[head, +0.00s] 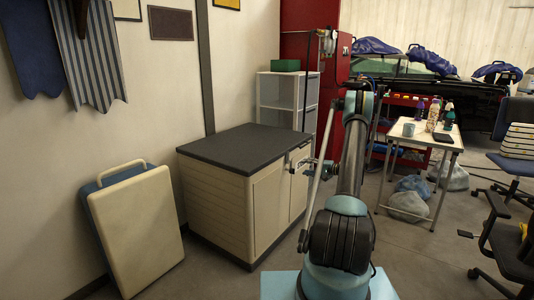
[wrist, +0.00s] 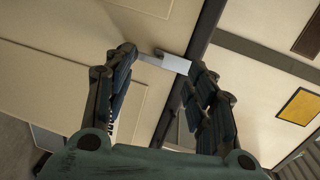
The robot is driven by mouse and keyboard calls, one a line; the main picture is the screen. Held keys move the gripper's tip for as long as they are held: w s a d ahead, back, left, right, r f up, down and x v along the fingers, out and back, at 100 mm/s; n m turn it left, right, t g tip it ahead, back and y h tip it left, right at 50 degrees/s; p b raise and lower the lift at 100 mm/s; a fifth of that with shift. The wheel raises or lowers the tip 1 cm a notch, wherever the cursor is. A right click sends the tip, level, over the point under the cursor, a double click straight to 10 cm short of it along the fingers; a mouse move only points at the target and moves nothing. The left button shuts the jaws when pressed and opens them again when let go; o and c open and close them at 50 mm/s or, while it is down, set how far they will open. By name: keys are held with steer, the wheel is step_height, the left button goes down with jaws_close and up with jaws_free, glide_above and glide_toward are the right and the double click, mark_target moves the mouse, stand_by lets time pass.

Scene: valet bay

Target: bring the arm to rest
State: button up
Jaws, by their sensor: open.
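My gripper (wrist: 160,60) is open in the wrist view, its two dark fingers spread apart. A pale metal handle or plate (wrist: 174,62) shows between the fingertips, by the dark top edge of the beige cabinet (wrist: 60,70). I cannot tell whether the fingers touch it. In the head view the cabinet (head: 215,200) with its dark top stands left of my arm, its doors looking closed. The small part of my gripper (head: 302,165) that shows is near the door front. The rest is hidden behind my arm, which stands upright in the middle.
A beige and blue case (head: 137,230) leans on the wall at left. A white table (head: 420,133) with bottles and a cup stands at right, with bags below. Office chairs (head: 515,245) stand at far right. A red cabinet (head: 300,45) is behind. Some floor is open right of my arm.

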steer(key=s+a+r+n+g+h, duration=0.1)
steer(key=s+a+r+g+h, duration=0.1)
steer(key=s+a+r, duration=0.45)
steer(key=s+a+r+n+g+h, duration=0.15)
steer(key=s+a+r, duration=0.25)
steer(key=s+r, duration=0.6)
steer(key=s+a+r+g+h, duration=0.2)
steer(key=s+r, duration=0.3)
steer(key=s, duration=0.3)
steer(key=s+n+h, duration=0.2)
steer(key=s+h, duration=0.2)
steer(key=s, duration=1.6)
steer(key=s+d+f+n+h, duration=0.1)
steer(key=s+f, duration=0.3)
steer(key=s, duration=0.5)
steer(key=s+d+f+n+g+h, duration=0.1)
steer(key=s+d+f+h, duration=0.2)
steer(key=s, duration=0.7)
steer(key=shift+s+d+f, duration=0.15)
steer(key=shift+d+f, duration=0.45)
steer(key=shift+d, duration=0.05)
steer(key=shift+g, duration=0.25)
